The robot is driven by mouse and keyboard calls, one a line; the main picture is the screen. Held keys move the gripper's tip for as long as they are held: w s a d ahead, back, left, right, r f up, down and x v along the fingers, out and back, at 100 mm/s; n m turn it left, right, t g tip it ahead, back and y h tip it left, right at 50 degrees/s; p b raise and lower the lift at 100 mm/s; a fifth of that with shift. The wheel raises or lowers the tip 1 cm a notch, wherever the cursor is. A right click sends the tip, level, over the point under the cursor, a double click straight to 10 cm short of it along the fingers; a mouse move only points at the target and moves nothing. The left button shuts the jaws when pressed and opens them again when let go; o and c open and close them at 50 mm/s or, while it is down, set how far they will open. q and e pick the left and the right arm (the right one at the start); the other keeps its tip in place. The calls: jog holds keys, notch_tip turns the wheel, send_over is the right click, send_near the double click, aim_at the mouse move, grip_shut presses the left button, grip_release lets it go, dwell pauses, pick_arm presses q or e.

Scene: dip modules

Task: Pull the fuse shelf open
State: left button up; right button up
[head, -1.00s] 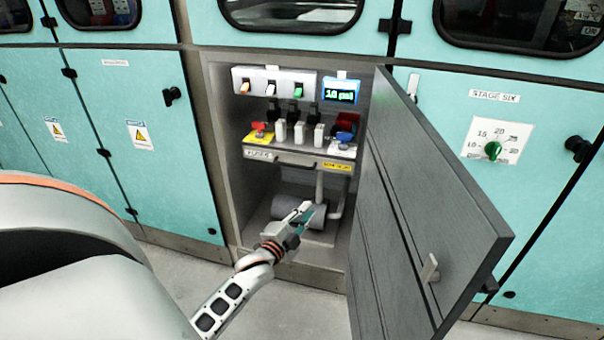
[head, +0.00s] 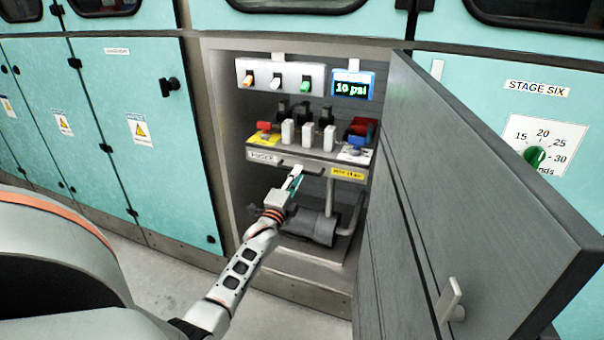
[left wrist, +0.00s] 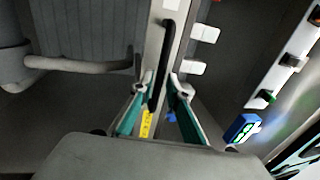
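The fuse shelf (head: 322,163) sits inside the open cabinet, with white fuses and coloured switches on it. Its front has a FUSES label, a yellow label and a dark handle (left wrist: 166,50). My left gripper (head: 298,170) is at the shelf front, by the handle. In the left wrist view, the two fingers of my left gripper (left wrist: 160,82) are apart, with the dark handle between them. A gap shows beside the handle, and I cannot tell whether either finger touches it. My right gripper is not in view.
The grey cabinet door (head: 450,190) stands open on the right. A grey motor-like cylinder (head: 312,228) with a pipe lies below the shelf. A switch panel (head: 280,77) and a pressure display (head: 351,87) are above it. Floor in front is clear.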

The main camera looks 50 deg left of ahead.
pick_arm(q)
jog(key=x, duration=0.2)
jog(key=shift+w+a, duration=0.2)
jog(key=shift+w, duration=0.15)
grip_shut()
